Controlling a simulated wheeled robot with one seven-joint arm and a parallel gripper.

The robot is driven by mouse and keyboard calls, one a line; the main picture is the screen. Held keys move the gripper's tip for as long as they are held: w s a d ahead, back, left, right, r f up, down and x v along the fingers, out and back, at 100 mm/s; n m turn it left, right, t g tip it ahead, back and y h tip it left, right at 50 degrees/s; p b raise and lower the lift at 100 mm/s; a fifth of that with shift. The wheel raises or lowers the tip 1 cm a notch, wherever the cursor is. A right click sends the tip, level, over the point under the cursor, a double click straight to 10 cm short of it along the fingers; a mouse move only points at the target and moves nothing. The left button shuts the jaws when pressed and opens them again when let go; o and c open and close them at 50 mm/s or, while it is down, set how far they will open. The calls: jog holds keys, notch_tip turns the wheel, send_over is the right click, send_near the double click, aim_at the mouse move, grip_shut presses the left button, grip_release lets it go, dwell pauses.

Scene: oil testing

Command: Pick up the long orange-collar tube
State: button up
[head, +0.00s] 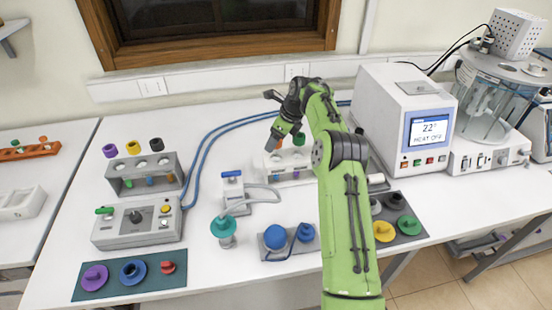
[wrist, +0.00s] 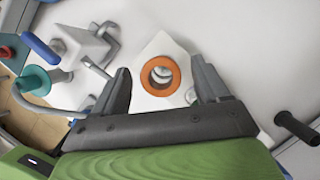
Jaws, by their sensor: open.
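The orange-collar tube (wrist: 160,76) shows in the wrist view as an orange ring around a pale round opening, seen from above. It stands at a white rack (wrist: 166,46), between my two fingers and apart from both. My gripper (wrist: 161,68) is open and empty. In the head view, the white rack (head: 300,162) stands mid-table, and a bit of the orange collar (head: 279,144) shows at its top beside a green one. My gripper (head: 270,119) is above the rack's left part. The tube's length is hidden.
A grey rack (head: 118,187) with tubes stands left, behind a control box (head: 107,234). A white heater unit (head: 388,131) is close right of the rack. A teal-topped item (head: 223,226) and a mat with blue caps (head: 304,252) lie in front. A black handle (wrist: 297,128) shows in the wrist view.

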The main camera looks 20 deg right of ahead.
aim_at(276, 160)
jog(key=x, duration=0.4)
jog(key=shift+w+r, duration=0.1)
jog(key=shift+r, duration=0.1)
jog(key=shift+c, duration=1.2)
jog(key=c, duration=1.1)
jog(key=shift+r, duration=0.1)
